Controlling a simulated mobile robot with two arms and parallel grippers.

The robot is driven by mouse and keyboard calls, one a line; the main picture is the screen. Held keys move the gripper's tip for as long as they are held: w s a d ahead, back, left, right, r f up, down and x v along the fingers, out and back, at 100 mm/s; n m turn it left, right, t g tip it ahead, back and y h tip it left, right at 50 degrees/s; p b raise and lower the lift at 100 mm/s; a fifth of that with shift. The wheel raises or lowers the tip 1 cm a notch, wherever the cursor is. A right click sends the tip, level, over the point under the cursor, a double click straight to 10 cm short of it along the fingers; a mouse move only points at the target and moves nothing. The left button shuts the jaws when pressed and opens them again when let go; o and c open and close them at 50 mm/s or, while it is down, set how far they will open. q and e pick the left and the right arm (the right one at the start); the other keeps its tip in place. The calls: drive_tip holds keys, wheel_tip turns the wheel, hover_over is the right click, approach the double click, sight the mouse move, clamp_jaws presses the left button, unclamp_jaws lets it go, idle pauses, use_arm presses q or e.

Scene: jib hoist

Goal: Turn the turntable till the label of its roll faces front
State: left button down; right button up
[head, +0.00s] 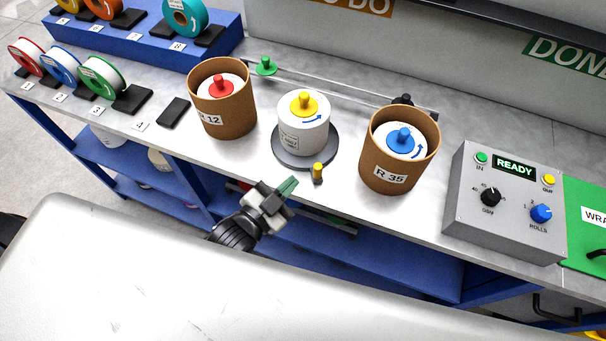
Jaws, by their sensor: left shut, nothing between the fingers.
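The turntable (299,162) is a dark grey disc on the bench with a yellow peg (318,171) at its front right edge. A white roll (314,137) with a yellow knob on top (304,103) stands upright on it. The roll's label (290,139) shows on its left front side, with print too small to read. A blue curved arrow marks the roll's top. My left gripper (288,187) has green fingertips, shut and empty. It is at the bench's front edge, left of the peg and apart from it. My right gripper is not in view.
Brown tubs marked 12 (235,118) and R 35 (372,172) flank the turntable. A control box (500,218) reading READY stands at right. Colored spools on a blue rack (160,62) and dark pads are at left. A rail (340,91) runs behind.

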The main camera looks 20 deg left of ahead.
sight(314, 170)
use_arm(q)
drive_tip(key=s+a+r+m+g+h, duration=0.1)
drive_tip(key=s+a+r+m+g, duration=0.2)
drive_tip(key=m, duration=0.6)
drive_tip(key=s+a+r+m+g, duration=0.1)
drive_tip(key=a+m+g, duration=0.35)
drive_tip(key=m, duration=0.35)
drive_tip(key=p+x, duration=0.1)
drive_tip(key=x, duration=0.3)
drive_tip(key=d+r+x, duration=0.1)
drive_tip(key=x, duration=0.3)
drive_tip(key=r+p+x, duration=0.1)
drive_tip(key=x, duration=0.3)
drive_tip(key=shift+w+d+f+p, duration=0.1)
drive_tip(key=shift+w+d+p, duration=0.15)
drive_tip(key=shift+p, duration=0.1)
drive_tip(key=shift+w+d+f, duration=0.2)
drive_tip(key=shift+w+d, duration=0.25)
drive_tip(key=shift+d, duration=0.05)
